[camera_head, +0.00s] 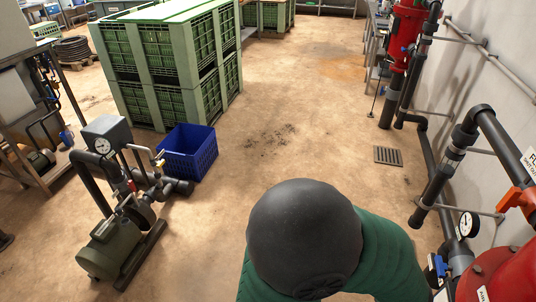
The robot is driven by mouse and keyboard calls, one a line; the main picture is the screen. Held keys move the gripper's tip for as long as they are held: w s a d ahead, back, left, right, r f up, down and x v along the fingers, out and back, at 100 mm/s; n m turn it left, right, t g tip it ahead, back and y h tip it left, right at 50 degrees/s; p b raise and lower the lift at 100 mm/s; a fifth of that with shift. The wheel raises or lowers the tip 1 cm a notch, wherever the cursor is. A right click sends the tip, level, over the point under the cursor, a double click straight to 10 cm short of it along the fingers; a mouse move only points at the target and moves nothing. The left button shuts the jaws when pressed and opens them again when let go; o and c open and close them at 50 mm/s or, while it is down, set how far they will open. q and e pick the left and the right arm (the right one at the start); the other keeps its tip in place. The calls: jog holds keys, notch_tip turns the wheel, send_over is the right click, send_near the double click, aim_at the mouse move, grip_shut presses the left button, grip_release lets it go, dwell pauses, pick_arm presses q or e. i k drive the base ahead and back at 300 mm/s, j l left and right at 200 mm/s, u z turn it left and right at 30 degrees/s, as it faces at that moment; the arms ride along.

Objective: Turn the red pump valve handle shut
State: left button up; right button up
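A grey-green pump (118,245) stands on a dark skid on the floor at the left, with dark pipes and a gauge box (107,135) above it. A small red part (132,186) shows among its pipes; it is too small to tell whether it is the valve handle or how it is turned. A larger orange-red handle (515,197) sits on the pipework at the right edge, above a red tank (505,275). Neither of my grippers is in view.
A dark rounded shape (303,235) above green cloth (385,260), perhaps a capped person, fills the bottom middle. A blue crate (190,155) stands beside the pump. Green stacked bins (170,65) stand behind. The middle floor beyond the rounded shape is clear, with a drain grate (388,156).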

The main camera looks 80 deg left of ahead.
aim_at(131, 184)
jog(key=u, duration=3.8)
jog(key=i+l+u, duration=0.15)
jog(key=i, duration=0.4)
jog(key=i+l+u, duration=0.2)
jog(key=i, duration=0.35)
jog(key=i+l+u, duration=0.15)
jog(key=i, duration=0.4)
jog(key=i+l+u, duration=0.15)
jog(key=i+l, duration=0.25)
jog(key=i, duration=0.1)
